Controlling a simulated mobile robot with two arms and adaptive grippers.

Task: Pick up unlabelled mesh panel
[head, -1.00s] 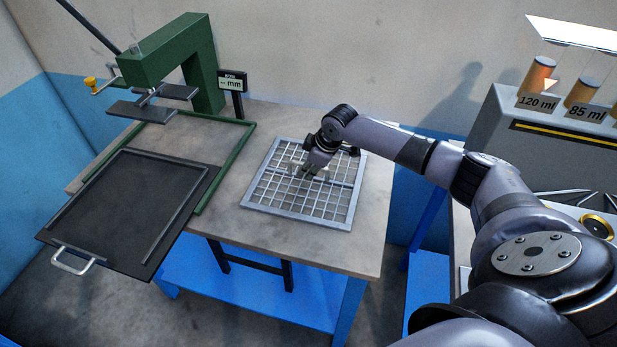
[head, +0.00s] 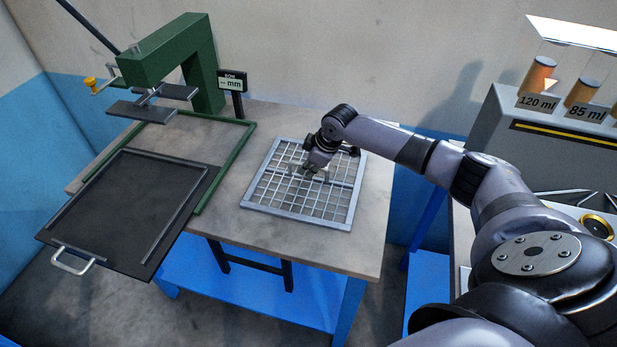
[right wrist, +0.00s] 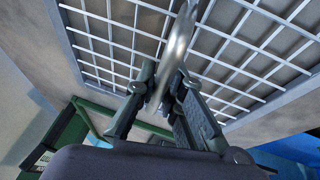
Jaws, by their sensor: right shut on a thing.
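The mesh panel (head: 295,217), a grey square frame with a light wire grid and a bar across it, lies flat on the worktable. No label shows on it. A curved metal handle (right wrist: 179,45) stands up from it in the right wrist view. The fingers partly hide the handle. My left gripper is not in view.
A green press (head: 205,65) with a display (head: 232,84) stands at the back left of the table (head: 345,255). A black tray with a handle (head: 125,215) sits left, over the front edge. A grey machine with cork-coloured cylinders (head: 540,75) is at right.

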